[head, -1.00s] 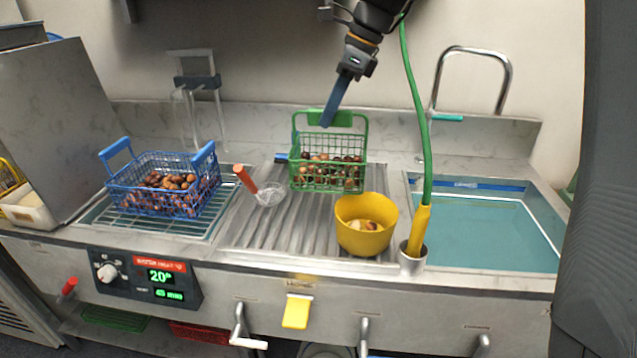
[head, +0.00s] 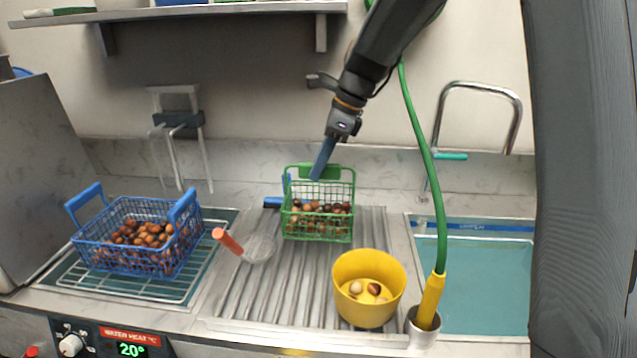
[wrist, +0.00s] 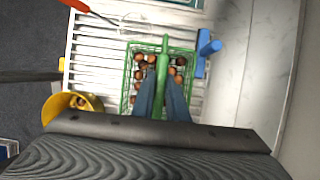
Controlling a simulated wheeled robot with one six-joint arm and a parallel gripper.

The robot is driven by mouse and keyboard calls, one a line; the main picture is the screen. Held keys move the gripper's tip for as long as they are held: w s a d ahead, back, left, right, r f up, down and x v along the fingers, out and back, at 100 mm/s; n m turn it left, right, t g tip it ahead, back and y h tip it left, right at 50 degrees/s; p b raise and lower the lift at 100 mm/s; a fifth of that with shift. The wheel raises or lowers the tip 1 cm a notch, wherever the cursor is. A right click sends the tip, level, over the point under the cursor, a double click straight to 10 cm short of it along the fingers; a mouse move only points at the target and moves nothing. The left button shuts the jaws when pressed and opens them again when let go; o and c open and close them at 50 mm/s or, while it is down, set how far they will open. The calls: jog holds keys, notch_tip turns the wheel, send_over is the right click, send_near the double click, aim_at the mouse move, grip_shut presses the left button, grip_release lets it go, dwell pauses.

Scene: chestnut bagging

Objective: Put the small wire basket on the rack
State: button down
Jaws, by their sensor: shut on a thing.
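The small wire basket (head: 318,228) is green, upright, and holds several brown chestnuts. It stands on or just above the ribbed draining board; I cannot tell which. My gripper (head: 319,174) comes down from above and is shut on the basket's top handle. In the wrist view my two blue fingers (wrist: 163,88) close around the green handle (wrist: 164,52), with the chestnuts below. A wire rack (head: 130,288) lies over a basin at the left, under a larger blue wire basket (head: 130,262) of chestnuts.
A yellow bowl (head: 350,300) with a few chestnuts stands front right of the basket. An orange-handled skimmer (head: 228,241) lies to its left. A blue-handled tool (head: 285,188) is close behind it. A green hose (head: 424,150) hangs right, before the water-filled sink (head: 480,290).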

aim_at(320, 179)
jog(key=shift+f+p, duration=0.35)
jog(key=shift+f, duration=1.5)
jog(key=c, duration=1.7)
grip_release()
jog(key=shift+f, duration=0.15)
jog(key=shift+c, duration=0.2)
jog(key=b+v, duration=0.2)
jog(key=v, duration=1)
